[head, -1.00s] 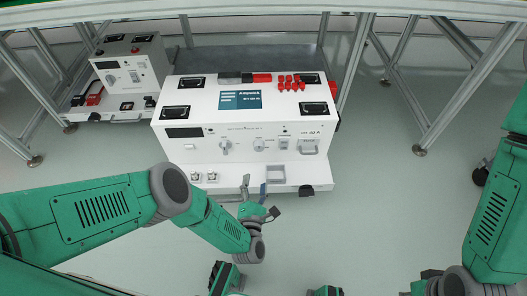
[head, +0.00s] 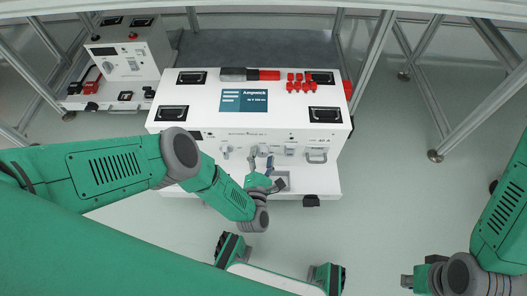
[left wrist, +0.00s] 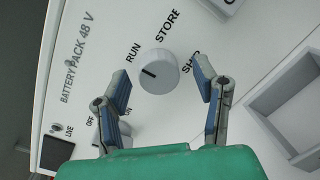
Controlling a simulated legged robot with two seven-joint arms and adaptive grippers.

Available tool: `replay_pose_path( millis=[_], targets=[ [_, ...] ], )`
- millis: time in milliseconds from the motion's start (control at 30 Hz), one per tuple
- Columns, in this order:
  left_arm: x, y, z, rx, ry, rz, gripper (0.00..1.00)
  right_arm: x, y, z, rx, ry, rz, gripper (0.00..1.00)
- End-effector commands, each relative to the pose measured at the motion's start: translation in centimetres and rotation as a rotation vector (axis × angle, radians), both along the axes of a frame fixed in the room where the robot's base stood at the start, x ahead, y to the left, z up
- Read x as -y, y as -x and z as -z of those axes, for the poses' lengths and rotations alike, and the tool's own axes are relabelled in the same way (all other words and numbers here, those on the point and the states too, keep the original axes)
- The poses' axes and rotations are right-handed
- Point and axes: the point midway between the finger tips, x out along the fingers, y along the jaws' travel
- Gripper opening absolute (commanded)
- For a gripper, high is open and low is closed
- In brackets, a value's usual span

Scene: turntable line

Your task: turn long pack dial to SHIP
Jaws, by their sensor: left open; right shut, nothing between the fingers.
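The long white pack (head: 190,110) stands ahead of me with its control face towards me. Its round grey dial (left wrist: 158,72) shows in the left wrist view, with RUN, STORE and a partly hidden SHIP printed around it. The dial's dark mark points left, on the RUN side. In the head view the dial (head: 262,150) is just beyond my left gripper (head: 261,163). My left gripper (left wrist: 161,78) is open, one finger on each side of the dial; I cannot tell whether they touch it. My right gripper (head: 407,282) is shut and empty at the lower right, far from the pack.
A second knob (head: 226,152) with OFF and ON sits left of the dial, partly behind a finger in the wrist view. A recessed tray (left wrist: 290,100) lies below the dial. A smaller white unit (head: 130,62) stands back left. Metal frame legs (head: 380,70) surround the pack.

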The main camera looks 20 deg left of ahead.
Motion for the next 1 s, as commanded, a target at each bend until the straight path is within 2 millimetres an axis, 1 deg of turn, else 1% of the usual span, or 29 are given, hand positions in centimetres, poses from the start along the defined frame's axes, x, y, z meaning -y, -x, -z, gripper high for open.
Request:
replay_pose_path(
  millis=[67, 100, 167, 200, 233, 467, 667, 867, 1000],
  targets=[
    [0.00, 0.00, 0.01, 0.000, 0.000, 0.000, 0.55, 0.00, 0.04, 0.00, -0.001, 0.000, 0.000, 0.00],
    [-0.01, 0.00, 0.02, 0.000, 0.000, 0.000, 0.51, 0.00, 0.04, 0.00, -0.001, 0.000, 0.000, 0.00],
    [0.00, 0.00, 0.03, -0.001, 0.000, 0.001, 0.30, 0.00, 0.05, 0.00, -0.001, 0.000, 0.000, 0.00],
    [0.01, -0.01, 0.04, -0.001, 0.000, 0.001, 0.16, 0.00, 0.04, 0.00, -0.001, 0.000, 0.000, 0.00],
    [0.01, 0.00, 0.04, -0.001, 0.000, 0.001, 0.06, 0.00, 0.05, 0.00, -0.001, 0.000, 0.000, 0.00],
    [0.04, 0.00, 0.10, -0.004, -0.004, 0.002, 0.06, 0.00, 0.04, 0.01, -0.001, 0.000, 0.000, 0.00],
    [0.07, 0.01, 0.13, -0.019, -0.052, 0.003, 0.06, 0.00, 0.03, 0.01, -0.001, 0.000, 0.000, 0.00],
    [0.13, 0.07, 0.17, -0.055, -0.169, 0.004, 0.06, 0.00, 0.02, 0.02, 0.000, 0.000, 0.000, 0.00],
    [0.17, 0.04, 0.13, -0.089, -0.286, 0.005, 0.06, 0.00, 0.02, 0.02, 0.000, 0.000, 0.000, 0.00]
  ],
)
